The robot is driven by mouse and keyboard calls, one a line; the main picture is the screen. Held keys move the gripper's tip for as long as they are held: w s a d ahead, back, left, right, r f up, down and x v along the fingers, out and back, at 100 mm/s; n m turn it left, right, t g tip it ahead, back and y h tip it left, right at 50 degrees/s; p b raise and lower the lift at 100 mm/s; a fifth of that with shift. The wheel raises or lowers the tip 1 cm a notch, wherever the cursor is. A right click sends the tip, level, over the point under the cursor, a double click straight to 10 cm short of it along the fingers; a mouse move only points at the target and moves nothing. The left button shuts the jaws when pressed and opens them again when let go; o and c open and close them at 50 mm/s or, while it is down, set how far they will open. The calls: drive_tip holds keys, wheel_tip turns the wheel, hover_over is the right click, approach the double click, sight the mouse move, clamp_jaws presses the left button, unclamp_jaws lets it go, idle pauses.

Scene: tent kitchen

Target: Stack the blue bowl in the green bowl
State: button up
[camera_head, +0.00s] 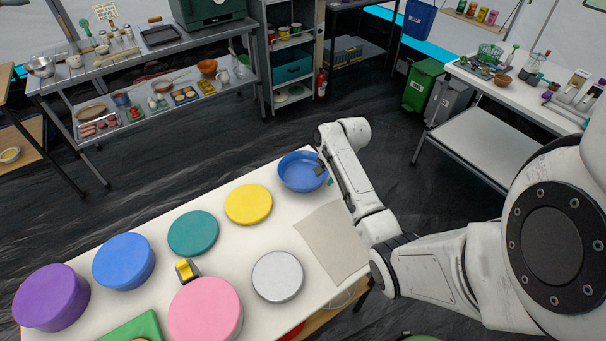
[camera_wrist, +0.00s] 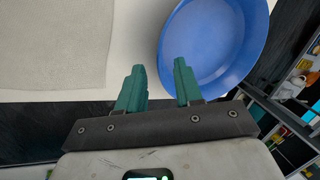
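The blue bowl (camera_head: 302,172) stands upright and looks empty near the far right corner of the white table. In the wrist view the blue bowl (camera_wrist: 225,40) fills the upper right. My gripper (camera_head: 323,174) is at the bowl's right side. In the wrist view my gripper (camera_wrist: 160,75) is open. One teal finger overlaps the bowl and the other lies outside it, with the bowl's near edge showing between them. I cannot tell whether they touch it. No green bowl can be made out for certain.
The white table (camera_head: 237,286) also holds yellow, teal, blue, purple, pink and grey round containers. A beige mat (camera_head: 331,243) lies beside the bowl. A green flat thing (camera_head: 133,330) is at the front. A green bin (camera_head: 422,85) stands behind on the floor.

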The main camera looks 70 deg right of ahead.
drive_tip(key=shift+x, duration=1.2)
drive_tip(key=shift+c, duration=0.5)
clamp_jaws()
